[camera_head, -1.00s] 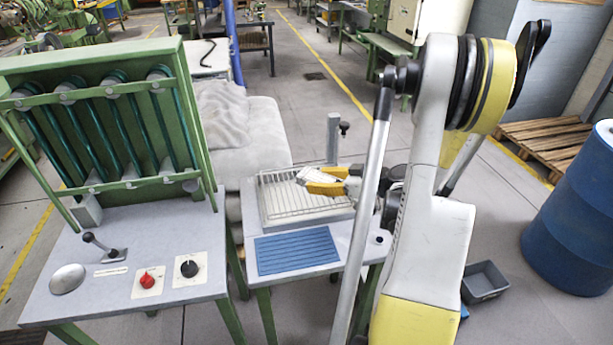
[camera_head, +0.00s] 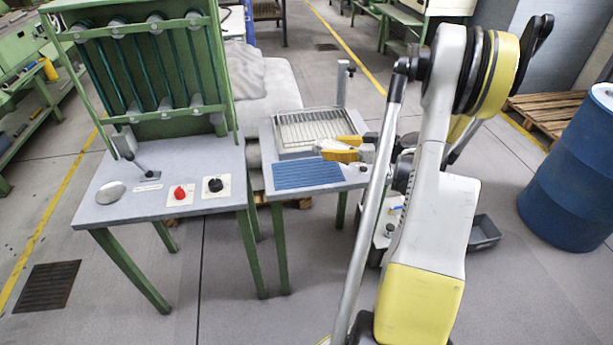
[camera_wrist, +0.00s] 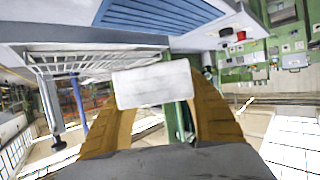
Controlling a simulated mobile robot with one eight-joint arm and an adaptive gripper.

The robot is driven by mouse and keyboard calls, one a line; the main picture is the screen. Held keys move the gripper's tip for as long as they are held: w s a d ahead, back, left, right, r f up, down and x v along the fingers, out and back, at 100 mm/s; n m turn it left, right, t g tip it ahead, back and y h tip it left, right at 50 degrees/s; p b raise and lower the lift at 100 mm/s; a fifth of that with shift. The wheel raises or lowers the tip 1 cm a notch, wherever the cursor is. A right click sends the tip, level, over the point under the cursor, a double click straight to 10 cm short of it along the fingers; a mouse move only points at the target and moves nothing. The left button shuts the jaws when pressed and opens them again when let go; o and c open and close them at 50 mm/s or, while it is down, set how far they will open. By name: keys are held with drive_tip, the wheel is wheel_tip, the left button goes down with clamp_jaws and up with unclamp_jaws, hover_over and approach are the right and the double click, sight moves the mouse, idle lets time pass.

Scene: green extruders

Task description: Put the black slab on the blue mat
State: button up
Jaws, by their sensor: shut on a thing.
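The blue mat (camera_head: 307,174) lies on the front part of the small grey table, and its ribbed face also shows at the top of the wrist view (camera_wrist: 160,14). My gripper (camera_head: 334,147), with yellow fingers, is at the mat's back right corner in the head view, near the wire tray's front edge. It is shut on a pale, whitish slab (camera_wrist: 152,86), held between the fingers in the wrist view. The slab looks white, not black; I see no black slab. The slab seems to be held clear of the mat, its height hard to tell.
A wire-rack tray (camera_head: 281,142) stands behind the mat, with a grey post (camera_head: 341,84) beyond it. A green machine bench (camera_head: 95,209) with a lever and knobs stands to the left. A blue barrel (camera_head: 570,170) and a grey bin (camera_head: 484,235) are on the right.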

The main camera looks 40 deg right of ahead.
drive_tip(key=b, duration=0.3)
hover_over(306, 171)
wheel_tip(306, 171, down, 6)
drive_tip(key=shift+r, duration=0.2)
drive_tip(key=shift+f+b, duration=1.05)
drive_tip(key=shift+f, duration=0.75)
drive_tip(key=shift+f, duration=0.2)
drive_tip(key=o, duration=1.4)
drive_tip(key=shift+c, duration=0.2)
drive_tip(key=shift+r, duration=0.15)
